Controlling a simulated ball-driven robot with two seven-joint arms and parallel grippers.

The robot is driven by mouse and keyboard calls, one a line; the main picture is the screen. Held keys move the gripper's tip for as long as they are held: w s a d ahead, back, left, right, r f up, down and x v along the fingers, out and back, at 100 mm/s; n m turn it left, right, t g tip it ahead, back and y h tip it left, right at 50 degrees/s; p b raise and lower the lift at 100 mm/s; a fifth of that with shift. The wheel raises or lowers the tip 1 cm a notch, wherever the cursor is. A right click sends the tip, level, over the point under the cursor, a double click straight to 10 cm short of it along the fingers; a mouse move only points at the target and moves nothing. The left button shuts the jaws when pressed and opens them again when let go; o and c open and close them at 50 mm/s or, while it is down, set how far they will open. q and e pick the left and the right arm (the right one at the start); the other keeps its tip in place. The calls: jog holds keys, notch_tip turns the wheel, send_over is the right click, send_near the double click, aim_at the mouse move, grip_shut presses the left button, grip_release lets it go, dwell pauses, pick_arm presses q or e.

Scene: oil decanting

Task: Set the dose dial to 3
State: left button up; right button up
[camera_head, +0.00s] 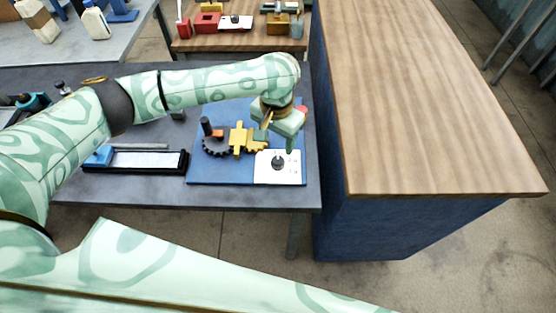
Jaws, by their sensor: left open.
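The dose dial (278,161) is a small dark knob on a white plate (293,174) at the front right of a blue board (225,177). Marks on the plate are too small to read, so I cannot tell the dial's setting. My left gripper (277,141) points down just above and behind the dial, open. I see no contact between it and the dial. It hides part of the board's back right. My right gripper is not in view.
On the board, a dark gear (216,147) and a yellow block (239,138) stand left of my gripper. A black tray (148,161) lies left of the board. A wooden-topped counter (425,100) rises close on the right.

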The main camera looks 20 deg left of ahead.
aim_at(278, 160)
pick_arm(q)
jog(key=f+b, duration=0.1)
jog(key=f, duration=0.2)
jog(key=f+b, duration=0.1)
jog(key=f, duration=0.2)
jog(key=f+b, duration=0.1)
jog(key=f, duration=0.2)
jog(key=shift+w+f, duration=0.15)
jog(key=shift+w, duration=0.1)
jog(key=shift+w+f+b, duration=0.1)
jog(key=shift+f+b, duration=0.2)
jog(key=shift+f, duration=0.1)
jog(key=c, duration=1)
jog(key=shift+r, duration=0.1)
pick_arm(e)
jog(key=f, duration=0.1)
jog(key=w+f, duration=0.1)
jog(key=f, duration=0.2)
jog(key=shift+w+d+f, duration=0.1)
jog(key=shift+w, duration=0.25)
